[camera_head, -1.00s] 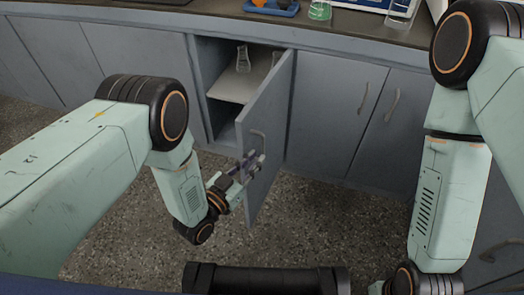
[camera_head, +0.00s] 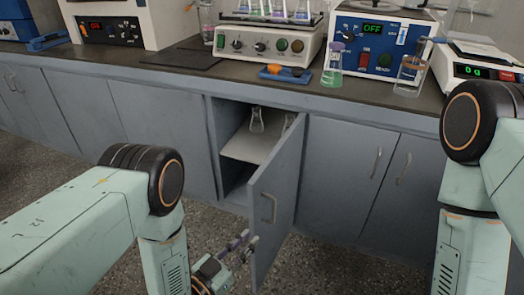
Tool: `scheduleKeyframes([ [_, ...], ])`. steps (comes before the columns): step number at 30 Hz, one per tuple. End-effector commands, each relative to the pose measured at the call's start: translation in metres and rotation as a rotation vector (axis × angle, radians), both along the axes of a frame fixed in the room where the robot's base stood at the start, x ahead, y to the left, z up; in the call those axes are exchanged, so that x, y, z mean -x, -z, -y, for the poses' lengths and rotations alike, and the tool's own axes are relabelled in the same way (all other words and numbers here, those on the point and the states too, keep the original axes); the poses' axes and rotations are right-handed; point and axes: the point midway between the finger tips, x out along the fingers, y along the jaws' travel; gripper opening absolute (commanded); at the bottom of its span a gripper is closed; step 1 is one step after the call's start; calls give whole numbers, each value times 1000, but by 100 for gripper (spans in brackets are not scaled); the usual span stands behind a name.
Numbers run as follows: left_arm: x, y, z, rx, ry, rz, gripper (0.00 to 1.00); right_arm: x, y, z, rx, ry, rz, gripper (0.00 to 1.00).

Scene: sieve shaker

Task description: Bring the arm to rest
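My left arm comes in from the left and bends down at its elbow. My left gripper (camera_head: 243,246) is low beside the free edge of the open cabinet door (camera_head: 278,205), below and left of its handle (camera_head: 268,207). It looks apart from the handle, and I see nothing held in it. The fingers are small and seen at a slant, so their opening is unclear. My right arm hangs down at the right edge; its gripper is out of view.
Inside the open cabinet, a shelf (camera_head: 250,146) holds a glass flask (camera_head: 257,121). The counter (camera_head: 200,62) above carries a sieve-shaker-like device (camera_head: 262,43), a blue-fronted device (camera_head: 370,47), a flask of green liquid (camera_head: 332,72) and a balance (camera_head: 475,70). Floor shows below.

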Motion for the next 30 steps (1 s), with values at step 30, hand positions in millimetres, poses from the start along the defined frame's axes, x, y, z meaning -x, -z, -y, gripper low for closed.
scheduleKeyframes([
  [30, 284, 13, -149, -433, -487, -1548, 17, 0, -48, 0, 0, 0, 0, 40],
])
